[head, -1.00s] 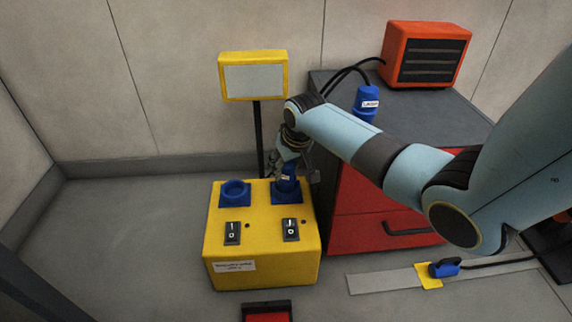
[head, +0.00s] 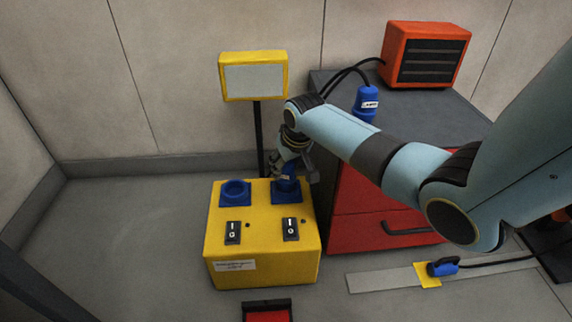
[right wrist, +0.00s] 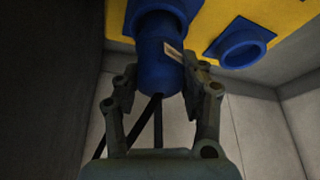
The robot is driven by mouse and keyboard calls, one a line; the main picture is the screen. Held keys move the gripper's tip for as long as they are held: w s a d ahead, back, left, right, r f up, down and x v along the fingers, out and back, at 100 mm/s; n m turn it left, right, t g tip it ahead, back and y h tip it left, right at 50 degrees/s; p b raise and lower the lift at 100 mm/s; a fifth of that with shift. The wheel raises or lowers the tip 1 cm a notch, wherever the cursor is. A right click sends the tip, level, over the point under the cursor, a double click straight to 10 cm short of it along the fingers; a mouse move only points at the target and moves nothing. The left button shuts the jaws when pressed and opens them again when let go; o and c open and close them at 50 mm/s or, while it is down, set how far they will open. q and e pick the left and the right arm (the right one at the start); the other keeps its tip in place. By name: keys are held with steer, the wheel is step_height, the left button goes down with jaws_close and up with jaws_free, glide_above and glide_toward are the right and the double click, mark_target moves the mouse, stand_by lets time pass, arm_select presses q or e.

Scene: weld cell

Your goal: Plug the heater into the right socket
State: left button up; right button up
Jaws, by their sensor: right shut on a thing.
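My right gripper (head: 290,168) is shut on a blue plug (right wrist: 160,55) with a small pale label. The plug stands at the right blue socket (head: 287,197) on top of the yellow box (head: 262,262). In the right wrist view its end meets the blue socket collar; how deep it sits I cannot tell. A black cable runs from its back. The left socket (head: 235,192) is empty and also shows in the right wrist view (right wrist: 240,45). The orange heater (head: 427,55) stands on the grey-topped red cabinet (head: 375,215). My left gripper is not in view.
Another blue plug (head: 367,101) with a label stands on the cabinet beside black cables. A blue connector (head: 443,267) lies on a yellow patch on the floor.

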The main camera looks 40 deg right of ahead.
steer(key=shift+f, duration=0.55)
steer(key=o, duration=1.1)
steer(key=shift+c, duration=0.2)
